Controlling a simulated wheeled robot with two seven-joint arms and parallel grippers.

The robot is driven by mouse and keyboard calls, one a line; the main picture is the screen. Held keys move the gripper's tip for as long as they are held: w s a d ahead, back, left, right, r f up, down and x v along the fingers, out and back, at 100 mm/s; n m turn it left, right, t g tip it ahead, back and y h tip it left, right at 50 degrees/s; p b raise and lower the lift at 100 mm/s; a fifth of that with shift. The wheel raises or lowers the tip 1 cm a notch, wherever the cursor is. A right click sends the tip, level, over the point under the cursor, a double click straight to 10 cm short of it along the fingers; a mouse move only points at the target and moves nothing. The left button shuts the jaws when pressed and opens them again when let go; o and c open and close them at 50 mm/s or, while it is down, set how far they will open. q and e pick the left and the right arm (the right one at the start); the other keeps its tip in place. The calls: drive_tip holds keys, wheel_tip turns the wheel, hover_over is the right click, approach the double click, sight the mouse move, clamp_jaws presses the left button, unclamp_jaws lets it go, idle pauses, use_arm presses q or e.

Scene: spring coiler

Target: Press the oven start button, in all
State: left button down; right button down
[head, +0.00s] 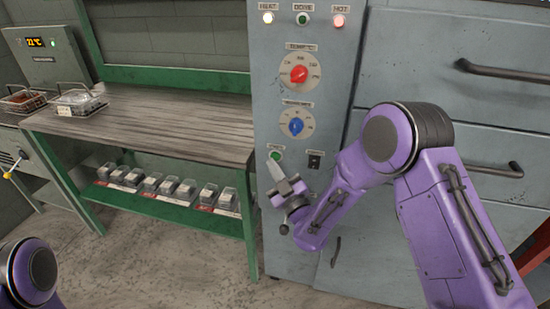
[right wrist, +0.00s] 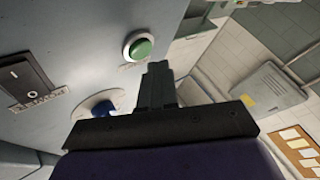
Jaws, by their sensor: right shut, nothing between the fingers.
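The green start button (head: 277,154) sits on the oven's grey control panel (head: 265,95), left of a black switch (head: 314,160). In the right wrist view the green button (right wrist: 139,46) stands in a pale ring. My right gripper (head: 274,166) is shut and empty, its fingertips just below the button in the head view. In the right wrist view its tips (right wrist: 158,68) are close beside the button; I cannot tell whether they touch. Only part of my left arm shows at lower left; its gripper is out of frame.
Above the button are a blue dial (head: 296,126), a red dial (head: 299,74) and lamps; HEAT (head: 267,18) and HOT (head: 338,20) look lit. Drawers with dark handles (head: 500,68) are at right. A green-framed workbench (head: 150,122) with small boxes below stands left.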

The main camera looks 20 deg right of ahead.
drive_tip(key=s+a, duration=0.1)
drive_tip(key=s+b, duration=0.1)
drive_tip(key=s+a, duration=0.1)
drive_tip(key=s, duration=0.1)
drive_tip(key=shift+a, duration=0.35)
idle(0.5)
